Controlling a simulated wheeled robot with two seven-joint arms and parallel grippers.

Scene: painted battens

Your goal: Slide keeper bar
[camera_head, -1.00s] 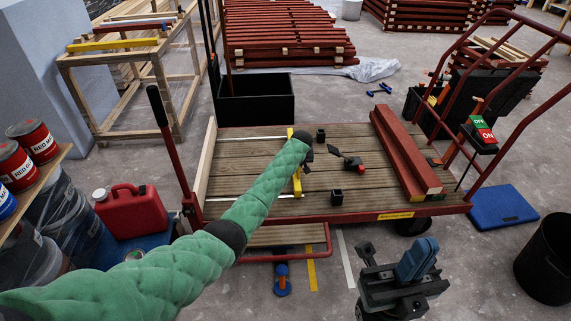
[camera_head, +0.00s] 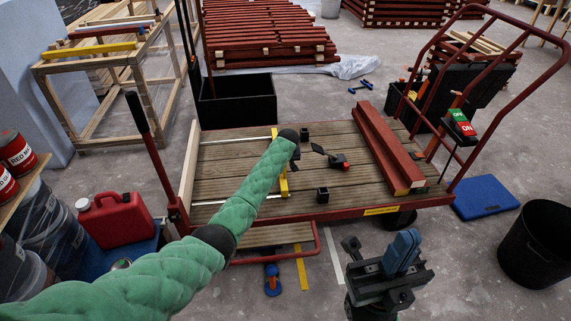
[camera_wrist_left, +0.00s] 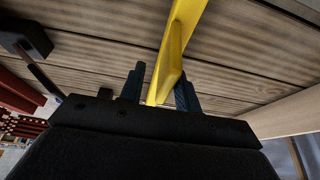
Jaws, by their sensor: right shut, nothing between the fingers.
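The yellow keeper bar (camera_head: 283,187) stands across two thin pale rails on the plank deck of a trolley. My green-sleeved left arm crosses in front of it and hides its middle and my left gripper in the head view. In the left wrist view, the two dark blue fingers of my left gripper (camera_wrist_left: 160,90) sit on either side of an upright yellow part of the bar (camera_wrist_left: 187,22). Whether they press on it cannot be told. My right gripper (camera_head: 403,252) is shut and empty, in front of the trolley's near edge.
Dark red battens (camera_head: 388,150) lie along the deck's right side. Small black blocks (camera_head: 322,195) and a black lever piece with a red end (camera_head: 338,161) lie between them and the bar. A red can (camera_head: 114,220) stands at left, a black bin (camera_head: 543,245) at right.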

